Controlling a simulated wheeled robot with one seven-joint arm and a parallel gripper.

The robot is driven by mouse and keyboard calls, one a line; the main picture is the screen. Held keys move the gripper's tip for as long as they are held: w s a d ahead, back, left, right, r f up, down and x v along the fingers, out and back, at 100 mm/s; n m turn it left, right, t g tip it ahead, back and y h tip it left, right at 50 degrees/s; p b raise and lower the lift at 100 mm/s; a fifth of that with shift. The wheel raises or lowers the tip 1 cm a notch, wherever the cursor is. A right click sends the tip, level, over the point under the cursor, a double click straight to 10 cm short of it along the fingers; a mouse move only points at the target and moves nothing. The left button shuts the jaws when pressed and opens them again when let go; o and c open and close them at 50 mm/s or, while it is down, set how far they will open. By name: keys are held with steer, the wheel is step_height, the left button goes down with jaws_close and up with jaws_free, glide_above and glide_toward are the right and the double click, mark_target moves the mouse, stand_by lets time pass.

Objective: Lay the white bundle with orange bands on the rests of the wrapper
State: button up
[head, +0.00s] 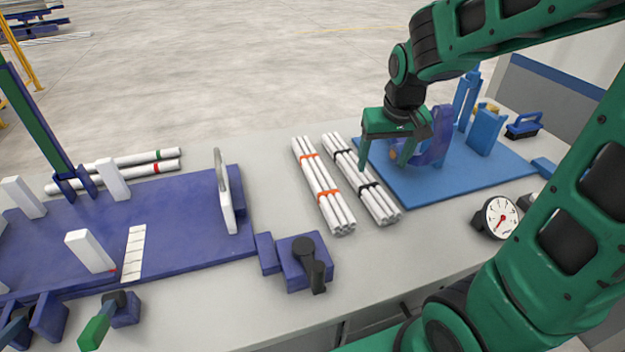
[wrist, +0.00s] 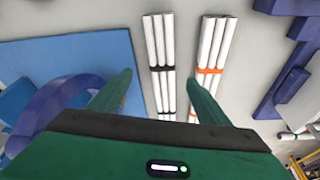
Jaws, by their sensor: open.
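The white bundle with orange bands (head: 322,185) lies on the grey table, left of a like bundle with black bands (head: 360,178). My gripper (head: 392,158) is open and empty, above the table near the black-banded bundle and the blue board's left edge. In the wrist view, the orange-banded bundle (wrist: 214,50) runs beside the right finger, and the black-banded one (wrist: 159,42) shows between the fingers. A purple open ring (head: 436,138) and blue uprights (head: 485,130) stand on the blue board (head: 430,188); this looks like the wrapper. My gripper partly hides it.
A purple board (head: 190,215) at left bears white posts (head: 90,250) and an upright white-edged plate (head: 225,190). Loose white pipes (head: 130,162) lie behind. A black-handled clamp (head: 308,262), a dial gauge (head: 497,218) and a brush (head: 523,126) sit around the table.

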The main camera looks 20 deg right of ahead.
steer(key=n+t, duration=0.2)
glide_toward(319, 172)
steer(key=shift+y, duration=0.5)
steer(key=f, duration=0.1)
steer(key=w+f, duration=0.1)
steer(key=w+d+f, duration=0.1)
steer(key=f, duration=0.1)
steer(key=shift+x, duration=2.95)
steer(key=shift+a, duration=0.2)
steer(key=c, duration=1.5)
